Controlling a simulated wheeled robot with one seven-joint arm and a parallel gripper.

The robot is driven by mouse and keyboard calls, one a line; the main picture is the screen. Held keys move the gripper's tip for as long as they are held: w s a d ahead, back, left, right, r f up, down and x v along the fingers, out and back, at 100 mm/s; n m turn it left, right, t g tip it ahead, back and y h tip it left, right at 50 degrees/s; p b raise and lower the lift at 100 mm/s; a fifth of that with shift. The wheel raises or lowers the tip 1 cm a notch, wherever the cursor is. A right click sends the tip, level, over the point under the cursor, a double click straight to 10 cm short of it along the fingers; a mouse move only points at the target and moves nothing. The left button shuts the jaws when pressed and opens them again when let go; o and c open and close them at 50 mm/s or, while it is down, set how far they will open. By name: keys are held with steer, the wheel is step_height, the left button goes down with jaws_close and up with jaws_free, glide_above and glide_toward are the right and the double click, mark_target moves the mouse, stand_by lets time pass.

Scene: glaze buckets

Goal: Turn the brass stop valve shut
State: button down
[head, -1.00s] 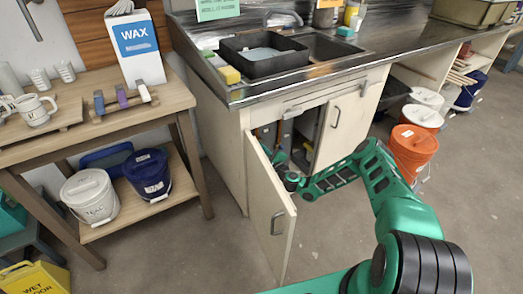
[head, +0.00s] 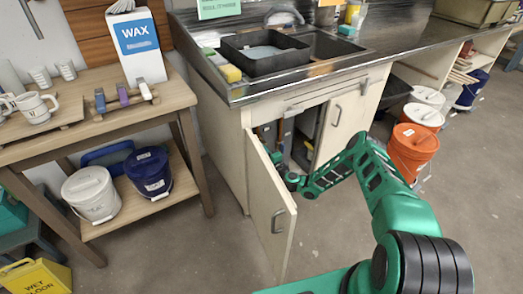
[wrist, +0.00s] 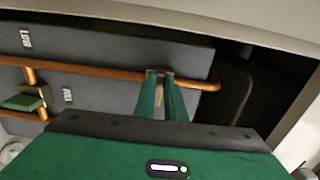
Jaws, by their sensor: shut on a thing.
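The brass stop valve (wrist: 158,73) sits on the upper copper pipe inside the cabinet under the sink. My gripper (wrist: 162,93) is shut on it, with its two green fingers reaching up to the brass piece in the wrist view. The fingers and palm hide part of the valve, so its exact angle is hard to read. In the head view my gripper is inside the cabinet opening, hidden behind the open door and my own wrist.
A second valve with a green handle (wrist: 22,101) is on the copper pipework (wrist: 95,72) at left. The open cabinet door (head: 270,215) stands close left of my arm; the other door (head: 340,120) is shut. An orange bucket (head: 412,150) stands right.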

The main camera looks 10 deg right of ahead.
steer(key=shift+s+f, duration=0.1)
steer(key=shift+f, duration=0.1)
steer(key=c, duration=1.8)
jaws_free()
steer(key=shift+a+f, duration=0.1)
steer(key=v, duration=1)
steer(key=shift+s+d, duration=0.2)
steer(key=shift+s, duration=0.05)
